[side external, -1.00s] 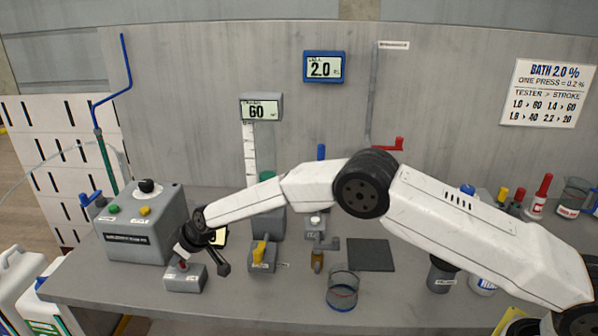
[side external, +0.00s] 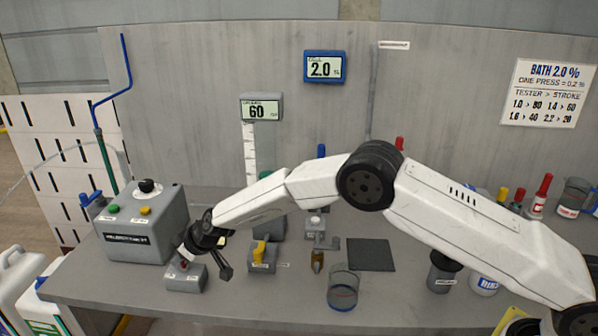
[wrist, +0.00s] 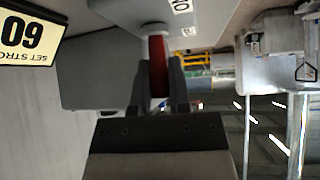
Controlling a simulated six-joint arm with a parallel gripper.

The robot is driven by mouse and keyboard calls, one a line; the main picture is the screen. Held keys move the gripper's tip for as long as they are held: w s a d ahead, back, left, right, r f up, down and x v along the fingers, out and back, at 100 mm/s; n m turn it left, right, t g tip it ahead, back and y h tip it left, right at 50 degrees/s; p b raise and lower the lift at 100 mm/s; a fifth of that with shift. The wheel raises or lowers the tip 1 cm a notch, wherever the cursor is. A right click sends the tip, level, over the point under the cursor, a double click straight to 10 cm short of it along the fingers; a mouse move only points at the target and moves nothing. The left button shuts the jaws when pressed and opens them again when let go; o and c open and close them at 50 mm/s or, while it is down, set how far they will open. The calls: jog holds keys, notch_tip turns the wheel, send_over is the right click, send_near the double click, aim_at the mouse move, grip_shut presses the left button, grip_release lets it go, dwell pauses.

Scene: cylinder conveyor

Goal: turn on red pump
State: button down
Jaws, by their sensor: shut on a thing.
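A small grey box (side external: 186,279) with a red switch lever (side external: 183,265) stands at the front left of the bench. My gripper (side external: 186,254) is right above it, tilted down, and partly hides the lever's top in the side view. In the wrist view, the red lever (wrist: 157,66) stands between the two fingers of my gripper (wrist: 158,82), which are shut on it. The lever's base joins a light grey box face (wrist: 190,22) carrying a white label, only partly readable.
A grey control box (side external: 140,235) with a black knob stands close behind on the left. A display reading 60 (side external: 262,109) hangs behind. A dark square pad (side external: 371,255) is empty.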

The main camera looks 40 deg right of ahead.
jog(key=c, duration=0.8)
grip_release()
jog(key=shift+s+a, duration=0.15)
jog(key=shift+o, duration=1.1)
jog(key=shift+d+r, duration=0.15)
jog(key=shift+d, duration=0.05)
jog(key=v, duration=0.7)
jog(key=shift+s, duration=0.15)
jog(key=shift+r, duration=0.15)
